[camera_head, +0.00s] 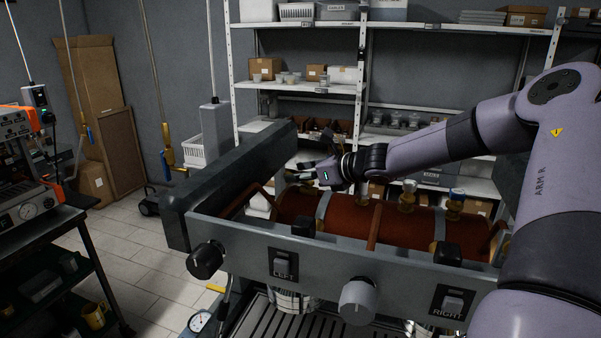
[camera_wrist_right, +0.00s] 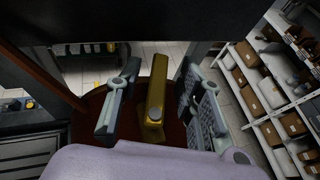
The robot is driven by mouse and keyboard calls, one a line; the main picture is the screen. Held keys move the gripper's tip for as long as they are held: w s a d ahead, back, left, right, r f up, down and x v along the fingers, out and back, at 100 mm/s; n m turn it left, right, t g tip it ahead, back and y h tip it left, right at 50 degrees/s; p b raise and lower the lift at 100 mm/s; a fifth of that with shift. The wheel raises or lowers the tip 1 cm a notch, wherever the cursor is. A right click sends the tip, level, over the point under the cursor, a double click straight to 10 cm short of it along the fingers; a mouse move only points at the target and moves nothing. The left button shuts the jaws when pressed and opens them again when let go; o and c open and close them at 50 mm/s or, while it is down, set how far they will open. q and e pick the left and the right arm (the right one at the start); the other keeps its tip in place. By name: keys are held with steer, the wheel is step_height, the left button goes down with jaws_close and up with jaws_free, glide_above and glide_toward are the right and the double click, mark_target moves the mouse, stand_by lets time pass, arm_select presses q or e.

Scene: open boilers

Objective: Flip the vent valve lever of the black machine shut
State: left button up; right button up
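The black machine (camera_head: 300,240) stands in front of me with its top open and a copper-red boiler (camera_head: 340,217) inside. A brass-yellow lever (camera_wrist_right: 156,95) stands up from the boiler in the right wrist view. My right gripper (camera_head: 302,173) reaches over the boiler near the machine's left end. In the right wrist view its two fingers (camera_wrist_right: 160,82) are apart, one on each side of the lever, with visible gaps. In the head view the gripper hides most of this lever. My left gripper is not in view.
Two brass fittings (camera_head: 408,197) rise from the boiler further right. The machine's thick dark side panel (camera_head: 232,180) is close left of the gripper. Shelves (camera_head: 300,86) with boxes stand behind. An orange machine (camera_head: 28,175) sits on a dark cart at left.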

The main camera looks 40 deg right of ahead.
stand_by(0.3)
jaws_close()
stand_by(0.3)
stand_by(0.4)
